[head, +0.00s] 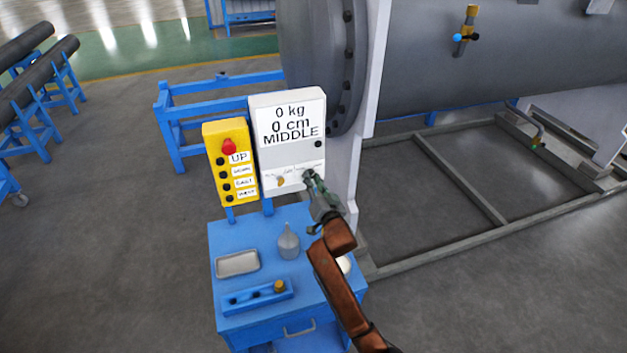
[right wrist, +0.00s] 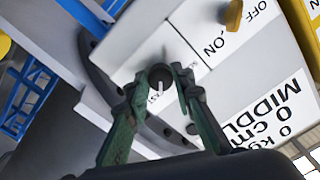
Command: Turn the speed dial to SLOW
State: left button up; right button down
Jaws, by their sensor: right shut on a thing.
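The speed dial (right wrist: 160,77) is a dark round knob with a white pointer line, on the lower right of the white control box (head: 257,145). My right gripper (head: 309,176) is at the dial in the head view and mostly covers it there. In the right wrist view, its green-grey fingers (right wrist: 158,82) sit on both sides of the knob, shut on it. The label beside the dial is partly hidden, so its setting cannot be read clearly. The box's display reads 0 kg, 0 cm, MIDDLE. My left gripper is not in view.
A yellow ON/OFF switch (right wrist: 234,15) is left of the dial in the head view. A yellow button panel (head: 229,160) with a red knob stands farther left. A blue cart (head: 268,239) carries a tray and bottle below. A large grey flanged shell (head: 440,55) is behind.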

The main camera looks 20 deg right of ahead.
jog(key=shift+d, duration=0.1)
jog(key=n+p, duration=0.2)
jog(key=n, duration=0.1)
jog(key=shift+r+n, duration=0.1)
jog(key=shift+n, duration=0.2)
jog(key=n+p, duration=0.2)
jog(key=n, duration=0.2)
jog(key=n+p, duration=0.1)
jog(key=n, duration=0.8)
jog(key=shift+n+p, duration=0.3)
jog(key=shift+n, duration=0.1)
jog(key=c, duration=1.7)
grip_release()
jog(key=shift+o, duration=0.2)
